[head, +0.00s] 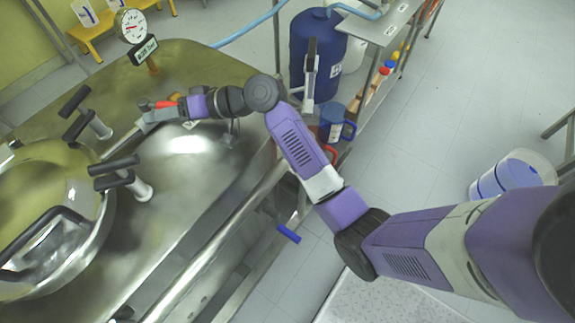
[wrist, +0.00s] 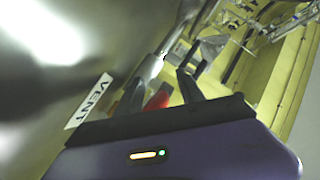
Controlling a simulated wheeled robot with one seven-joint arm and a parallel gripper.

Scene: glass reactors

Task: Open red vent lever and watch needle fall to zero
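The red vent lever (head: 166,104) is on top of the steel reactor lid, beside a pale metal fitting. My gripper (head: 150,110) is at the lever. In the wrist view the red lever (wrist: 157,98) shows between my two fingers (wrist: 160,85), which stand apart with a gap beside the red. I cannot tell whether a finger touches it. A white VENT label (wrist: 88,101) is left of the fingers. The round pressure gauge (head: 131,26) stands on a post at the back of the vessel. Its needle is too small to read surely.
The steel vessel top (head: 200,65) lies under my arm. A domed lid (head: 50,200) with black-handled clamps (head: 125,170) is at the left. A blue drum (head: 318,55) and a blue jug (head: 333,122) stand right of the vessel.

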